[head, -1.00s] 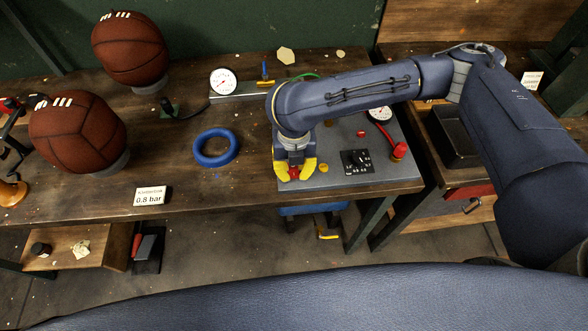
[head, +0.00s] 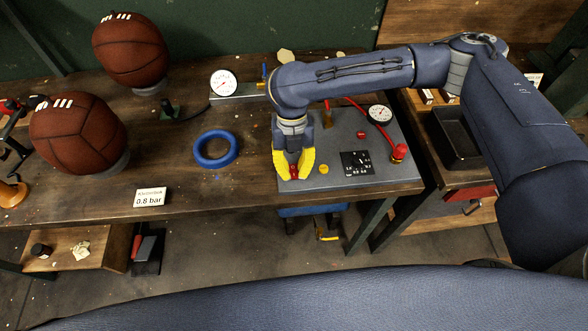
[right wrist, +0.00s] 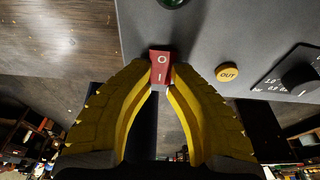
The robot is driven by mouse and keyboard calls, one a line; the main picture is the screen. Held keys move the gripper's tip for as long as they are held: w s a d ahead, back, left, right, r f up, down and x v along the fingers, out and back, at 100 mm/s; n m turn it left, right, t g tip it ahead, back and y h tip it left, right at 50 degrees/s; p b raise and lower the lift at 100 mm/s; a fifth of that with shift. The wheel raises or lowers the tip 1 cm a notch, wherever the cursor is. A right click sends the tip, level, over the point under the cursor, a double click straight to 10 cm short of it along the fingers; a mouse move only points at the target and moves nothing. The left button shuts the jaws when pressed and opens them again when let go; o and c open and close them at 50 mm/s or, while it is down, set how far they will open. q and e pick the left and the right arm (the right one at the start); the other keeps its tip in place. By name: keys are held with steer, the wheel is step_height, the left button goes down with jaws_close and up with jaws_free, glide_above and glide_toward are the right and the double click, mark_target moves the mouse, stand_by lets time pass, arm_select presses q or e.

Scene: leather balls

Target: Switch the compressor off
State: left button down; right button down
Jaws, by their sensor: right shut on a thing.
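The compressor's grey panel (head: 390,178) lies at the right end of the bench. A red rocker switch (head: 294,171) marked O and I sits near the panel's front left edge. In the right wrist view the switch (right wrist: 160,66) shows its O end farther from the gripper and its I end nearer. My right gripper (head: 293,176) points down at the switch, its yellow fingers shut on it. In the right wrist view the fingertips (right wrist: 160,88) meet around the switch's near end and hide part of it. My left gripper is not in view.
A yellow OUT button (right wrist: 228,73) and a black dial (head: 357,162) are right of the switch. A red valve knob (head: 399,152) and a gauge (head: 379,114) stand farther right. A blue ring (head: 215,149), a 0.8 bar card (head: 150,197) and two leather balls (head: 130,50) are left.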

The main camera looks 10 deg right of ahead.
mark_target(293, 164)
steer(key=shift+s+f, duration=0.15)
steer(key=shift+f, duration=0.05)
steer(key=c, duration=1.2)
jaws_free()
steer(key=shift+r, duration=0.1)
steer(key=shift+o, duration=0.2)
steer(key=v, duration=1.2)
